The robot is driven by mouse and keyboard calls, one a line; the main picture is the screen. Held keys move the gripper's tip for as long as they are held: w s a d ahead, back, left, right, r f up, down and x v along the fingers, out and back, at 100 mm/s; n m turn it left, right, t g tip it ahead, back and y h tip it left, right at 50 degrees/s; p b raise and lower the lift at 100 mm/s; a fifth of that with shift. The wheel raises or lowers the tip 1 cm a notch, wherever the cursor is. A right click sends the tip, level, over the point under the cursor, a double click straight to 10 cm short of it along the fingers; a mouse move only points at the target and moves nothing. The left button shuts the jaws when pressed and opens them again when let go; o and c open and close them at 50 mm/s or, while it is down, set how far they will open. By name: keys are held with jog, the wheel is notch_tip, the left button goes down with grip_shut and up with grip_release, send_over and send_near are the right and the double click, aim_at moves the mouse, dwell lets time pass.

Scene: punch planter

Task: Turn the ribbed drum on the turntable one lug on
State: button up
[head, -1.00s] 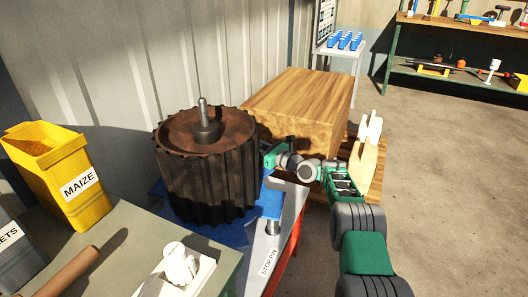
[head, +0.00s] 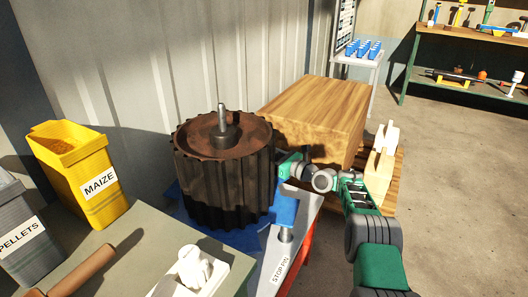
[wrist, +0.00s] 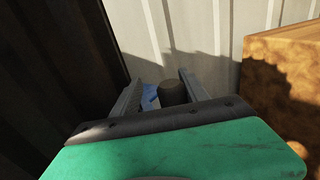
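The dark brown ribbed drum (head: 225,185) stands upright on the blue turntable (head: 185,210), a steel spindle (head: 222,118) rising from its top. A blue lug (head: 285,208) stands at the turntable's right edge, close to the grey stop pin (head: 285,236); I cannot tell whether they touch. My gripper (head: 283,166) is at the drum's right side. In the wrist view my gripper (wrist: 160,88) has its fingers apart, with a dark round post (wrist: 172,92) showing between or beyond them and a bit of blue (wrist: 150,97) beside it. The drum's dark ribs (wrist: 60,60) fill the wrist view's left.
A large wooden block (head: 315,115) stands on a pallet right behind my gripper. A corrugated wall (head: 190,60) is close behind the drum. A yellow maize bin (head: 75,165), a grey pellets bin (head: 25,230) and a bench (head: 150,235) are at left. Open floor (head: 455,170) lies right.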

jog(key=v, duration=0.1)
jog(key=p+v, duration=0.1)
jog(key=v, duration=0.1)
jog(key=p+v, duration=0.1)
jog(key=v, duration=0.1)
jog(key=shift+d+r, duration=0.2)
jog(key=shift+r, duration=0.1)
jog(key=shift+s+d+f, duration=0.15)
jog(key=shift+s+d, duration=0.2)
jog(key=shift+d, duration=0.05)
